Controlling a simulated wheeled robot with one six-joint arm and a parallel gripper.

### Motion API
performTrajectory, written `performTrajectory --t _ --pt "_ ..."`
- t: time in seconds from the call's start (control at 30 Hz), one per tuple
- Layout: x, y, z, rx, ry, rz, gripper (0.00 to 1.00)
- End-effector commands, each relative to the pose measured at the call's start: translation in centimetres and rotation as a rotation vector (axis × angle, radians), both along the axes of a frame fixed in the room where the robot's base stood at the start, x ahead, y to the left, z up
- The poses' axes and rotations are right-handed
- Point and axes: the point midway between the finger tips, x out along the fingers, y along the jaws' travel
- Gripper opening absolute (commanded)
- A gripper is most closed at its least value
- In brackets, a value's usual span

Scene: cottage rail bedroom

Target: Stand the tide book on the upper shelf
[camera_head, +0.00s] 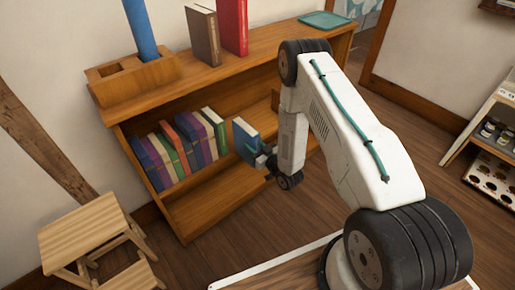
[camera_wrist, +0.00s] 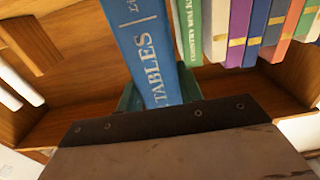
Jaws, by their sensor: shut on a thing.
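The blue book (camera_head: 244,141), with "TABLES" on its spine, is upright at the right end of the book row in the head view. It fills the middle of the wrist view (camera_wrist: 147,50), spine towards me and slightly tilted in the picture. My gripper (camera_head: 265,158) is shut on its spine side; the teal fingers (camera_wrist: 160,97) flank the book. The upper shelf (camera_head: 236,172) of the wooden bookcase holds the row. The book's base is hidden by my gripper in the wrist view, so I cannot tell whether it touches the shelf.
A green book (camera_wrist: 190,30) stands close beside the blue book, with several more books (camera_head: 180,148) beyond. A brown book (camera_head: 205,37), red book (camera_head: 233,25) and teal tray (camera_head: 325,19) are on top. A wooden stool (camera_head: 82,228) stands front left. The lower shelf (camera_head: 215,203) looks empty.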

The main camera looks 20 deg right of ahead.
Motion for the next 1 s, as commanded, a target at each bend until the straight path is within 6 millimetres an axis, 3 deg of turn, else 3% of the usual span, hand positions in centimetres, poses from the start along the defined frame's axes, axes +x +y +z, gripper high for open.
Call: performTrajectory --t 1.0 --pt "7.2 2.4 -0.3 0.002 -0.005 0.0 0.04"
